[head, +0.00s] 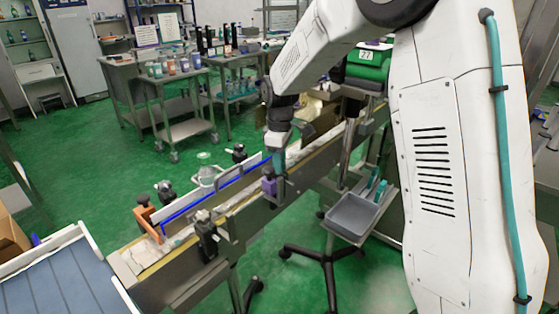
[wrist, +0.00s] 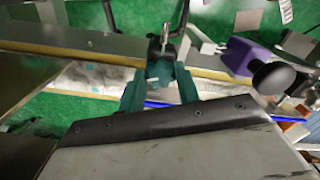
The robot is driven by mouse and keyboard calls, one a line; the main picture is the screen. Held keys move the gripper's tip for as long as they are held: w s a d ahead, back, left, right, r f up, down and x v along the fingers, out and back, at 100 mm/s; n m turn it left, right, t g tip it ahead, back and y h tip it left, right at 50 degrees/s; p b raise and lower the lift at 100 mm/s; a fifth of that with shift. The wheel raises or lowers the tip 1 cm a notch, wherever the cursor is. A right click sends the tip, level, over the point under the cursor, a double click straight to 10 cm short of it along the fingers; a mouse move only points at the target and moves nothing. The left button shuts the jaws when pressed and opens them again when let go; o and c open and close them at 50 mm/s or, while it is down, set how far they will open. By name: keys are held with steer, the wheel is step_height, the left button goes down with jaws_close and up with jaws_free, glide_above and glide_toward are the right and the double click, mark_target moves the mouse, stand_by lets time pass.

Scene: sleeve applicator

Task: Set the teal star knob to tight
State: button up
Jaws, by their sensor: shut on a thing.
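My gripper (head: 279,158) reaches down over the near rail of the conveyor in the head view. In the wrist view its two teal fingers (wrist: 159,88) stand close together and are shut on a small part between them. This part looks like the teal star knob (wrist: 160,71), but only a little of it shows and its lobes and turn cannot be made out. A threaded stud and a black bracket (wrist: 165,42) lie just beyond the fingertips. In the head view the knob is hidden by my gripper.
A purple block (wrist: 250,57) with a black round knob (wrist: 273,79) sits right of the fingers. The conveyor (head: 150,255) has a blue guide rail (head: 215,193), an orange bracket (head: 147,218) and several black clamps. A grey tray (head: 351,214) stands on the near side.

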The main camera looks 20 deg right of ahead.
steer(key=m, duration=0.5)
steer(key=shift+w+m, duration=0.1)
steer(key=shift+m, duration=0.2)
steer(key=m, duration=1.1)
steer(key=shift+m, duration=0.4)
steer(key=m, duration=0.5)
steer(key=shift+r, duration=0.1)
steer(key=o, duration=1)
step_height(320, 180, up, 8)
steer(key=shift+f, duration=0.15)
